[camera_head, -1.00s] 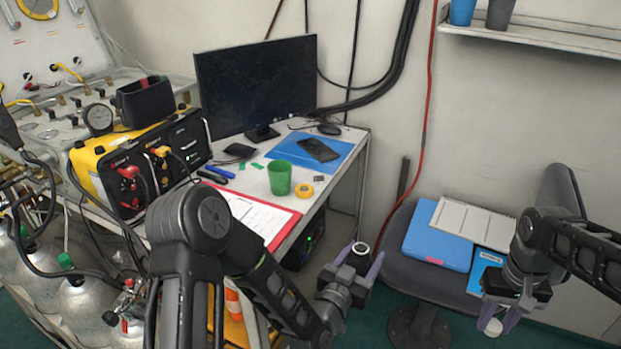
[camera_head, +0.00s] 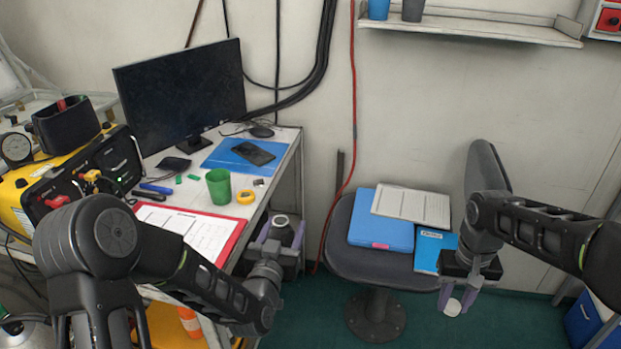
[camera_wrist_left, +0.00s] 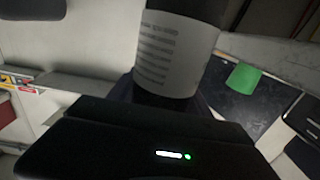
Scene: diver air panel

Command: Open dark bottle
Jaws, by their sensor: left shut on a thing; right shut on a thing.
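My left gripper (camera_head: 281,238) is shut on the dark bottle (camera_head: 284,233), beside the desk's right edge. The bottle's top shows a pale ring in the head view. In the left wrist view the dark bottle's white printed label (camera_wrist_left: 177,50) fills the upper middle, and the bottle's top is out of frame. My right gripper (camera_head: 457,297) points down in front of the chair, shut on a small round white cap (camera_head: 453,307). The cap is well apart from the bottle, to its right and lower in the picture.
The desk (camera_head: 279,170) holds a monitor (camera_head: 180,92), a green cup (camera_head: 219,187), yellow tape (camera_head: 245,196) and a red clipboard (camera_head: 235,240). A chair (camera_head: 350,262) bears a blue folder (camera_head: 380,222) and papers. A wall shelf (camera_head: 480,27) is above. Open floor lies below the grippers.

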